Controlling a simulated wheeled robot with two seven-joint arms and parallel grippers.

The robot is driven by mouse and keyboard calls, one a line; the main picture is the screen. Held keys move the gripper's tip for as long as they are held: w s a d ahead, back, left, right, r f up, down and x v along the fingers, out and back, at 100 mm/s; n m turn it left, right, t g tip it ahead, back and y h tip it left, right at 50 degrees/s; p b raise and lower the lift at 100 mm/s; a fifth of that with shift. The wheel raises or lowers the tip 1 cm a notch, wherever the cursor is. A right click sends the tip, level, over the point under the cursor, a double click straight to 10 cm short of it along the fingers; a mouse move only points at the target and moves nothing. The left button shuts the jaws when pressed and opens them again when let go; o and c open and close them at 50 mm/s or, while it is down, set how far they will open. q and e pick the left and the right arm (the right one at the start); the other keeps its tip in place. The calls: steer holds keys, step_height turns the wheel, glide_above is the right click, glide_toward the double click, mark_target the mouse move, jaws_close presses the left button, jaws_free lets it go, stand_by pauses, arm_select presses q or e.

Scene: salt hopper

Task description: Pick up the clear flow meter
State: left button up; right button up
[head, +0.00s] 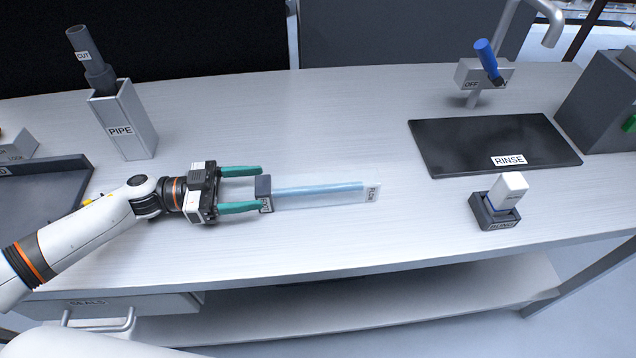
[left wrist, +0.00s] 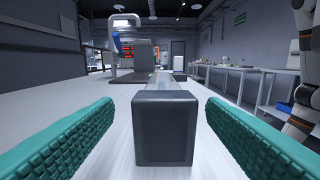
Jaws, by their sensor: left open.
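The clear flow meter (head: 318,192) lies flat on the white worktop. It is a long transparent body with a blue strip inside, a dark block (head: 264,193) at its left end and a "FLOW" label at its right end. My left gripper (head: 241,189) is open, its two green fingers on either side of the dark end block. In the left wrist view the dark block (left wrist: 165,128) stands between the fingers, with a gap visible on both sides. My right gripper is not in view.
A "PIPE" holder (head: 123,122) with a grey tube stands at the back left. A black "RINSE" mat (head: 480,143) and a blue-handled valve (head: 487,62) are at the right. A white block sits in a dark base (head: 491,214) right of the meter. Worktop around the meter is clear.

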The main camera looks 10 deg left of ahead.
mark_target(282, 183)
arm_select(q)
steer(key=shift+w+d, duration=0.25)
steer(key=shift+d, duration=0.45)
steer(key=x, duration=0.1)
steer(key=p+x, duration=0.1)
steer(key=x, duration=0.2)
steer(key=shift+s+d+r, duration=0.15)
steer(key=shift+d+r, duration=0.1)
steer(key=shift+r, duration=0.1)
steer(key=shift+d+f, duration=0.15)
steer(key=shift+d, duration=0.25)
